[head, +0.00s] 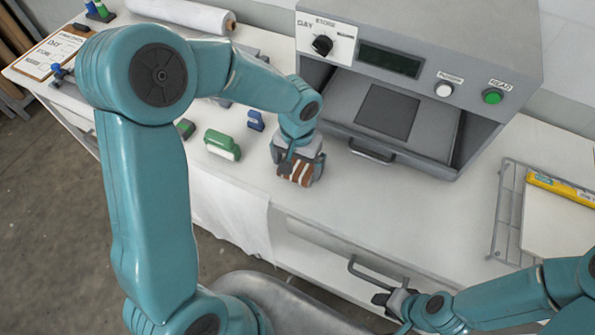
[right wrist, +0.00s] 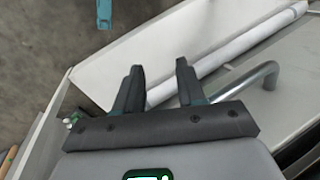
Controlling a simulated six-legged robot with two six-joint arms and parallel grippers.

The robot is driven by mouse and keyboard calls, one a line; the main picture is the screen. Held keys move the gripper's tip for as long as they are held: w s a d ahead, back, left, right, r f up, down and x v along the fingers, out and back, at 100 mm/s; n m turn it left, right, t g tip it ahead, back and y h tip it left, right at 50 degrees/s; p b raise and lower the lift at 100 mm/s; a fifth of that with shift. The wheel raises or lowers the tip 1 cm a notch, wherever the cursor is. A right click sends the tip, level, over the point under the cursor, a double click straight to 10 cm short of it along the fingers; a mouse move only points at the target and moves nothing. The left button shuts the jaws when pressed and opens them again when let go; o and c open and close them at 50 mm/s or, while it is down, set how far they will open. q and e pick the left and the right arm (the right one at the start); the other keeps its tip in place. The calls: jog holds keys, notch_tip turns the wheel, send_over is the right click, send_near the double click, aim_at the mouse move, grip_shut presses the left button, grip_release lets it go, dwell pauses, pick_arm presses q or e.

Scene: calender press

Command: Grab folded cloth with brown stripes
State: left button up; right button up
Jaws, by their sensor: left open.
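The folded cloth with brown and white stripes (head: 299,175) lies on the white worktop near its front edge, in front of the press. My left gripper (head: 296,165) is open, right over the cloth, and hides part of it. I cannot tell whether the fingers touch it. My right gripper (head: 383,298) is low at the front of the bench, near the drawer handle (head: 375,272). In the right wrist view its two fingers (right wrist: 158,88) stand apart with nothing between them.
The grey press (head: 420,30), with its handled tray (head: 430,120), stands behind the cloth. A green block (head: 222,146) and a blue piece (head: 256,121) lie left of it. A wire rack (head: 508,210) is at the right. The worktop between cloth and rack is clear.

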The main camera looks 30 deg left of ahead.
pick_arm(q)
jog(key=shift+s+d+r, duration=0.1)
jog(key=shift+s, duration=0.15)
jog(key=c, duration=0.8)
jog(key=shift+o, duration=0.2)
